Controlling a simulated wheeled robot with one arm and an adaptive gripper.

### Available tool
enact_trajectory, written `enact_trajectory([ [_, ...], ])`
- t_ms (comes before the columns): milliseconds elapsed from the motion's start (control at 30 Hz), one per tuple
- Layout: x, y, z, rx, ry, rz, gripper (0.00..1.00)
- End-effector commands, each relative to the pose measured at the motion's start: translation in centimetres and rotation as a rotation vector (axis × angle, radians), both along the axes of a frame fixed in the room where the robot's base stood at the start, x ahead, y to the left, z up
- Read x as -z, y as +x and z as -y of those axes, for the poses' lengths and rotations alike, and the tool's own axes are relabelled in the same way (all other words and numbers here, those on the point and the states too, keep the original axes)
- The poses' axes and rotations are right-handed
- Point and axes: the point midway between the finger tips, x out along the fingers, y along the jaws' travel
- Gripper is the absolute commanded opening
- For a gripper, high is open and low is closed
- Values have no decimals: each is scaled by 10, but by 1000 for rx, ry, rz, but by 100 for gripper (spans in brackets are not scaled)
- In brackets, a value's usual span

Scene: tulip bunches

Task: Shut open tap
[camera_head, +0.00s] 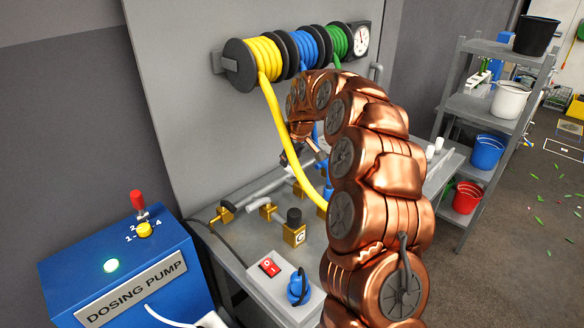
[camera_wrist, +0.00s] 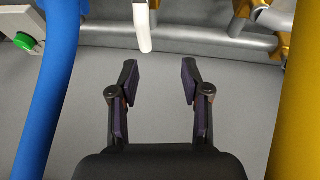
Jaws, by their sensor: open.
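Brass fittings sit on pipework on the grey bench: one at the left (camera_head: 223,213), one in the middle (camera_head: 267,209), and a block marked C with a black knob (camera_head: 294,230). I cannot tell which is the open tap. In the wrist view a white lever-like piece (camera_wrist: 142,28) points down from a grey pipe (camera_wrist: 190,40), ahead of the gap between my fingers. A brass fitting (camera_wrist: 240,18) is at the top right. My gripper (camera_wrist: 158,85) is open and empty, apart from the white piece. In the head view my gripper (camera_head: 304,153) is above the bench, partly behind my arm.
A yellow hose (camera_head: 275,120) hangs from the reels beside my arm. In the wrist view a blue hose (camera_wrist: 50,90) is left and a yellow hose (camera_wrist: 297,110) right of my gripper.

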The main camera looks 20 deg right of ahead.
Motion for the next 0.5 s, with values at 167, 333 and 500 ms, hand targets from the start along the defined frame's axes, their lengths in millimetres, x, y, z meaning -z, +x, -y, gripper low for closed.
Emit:
enact_trajectory([
  [167, 8, 14, 17, 4, -25, 17, 47],
  [333, 11, 18, 20, 4, -29, 20, 47],
  [500, 22, 23, 19, 4, -27, 19, 47],
])
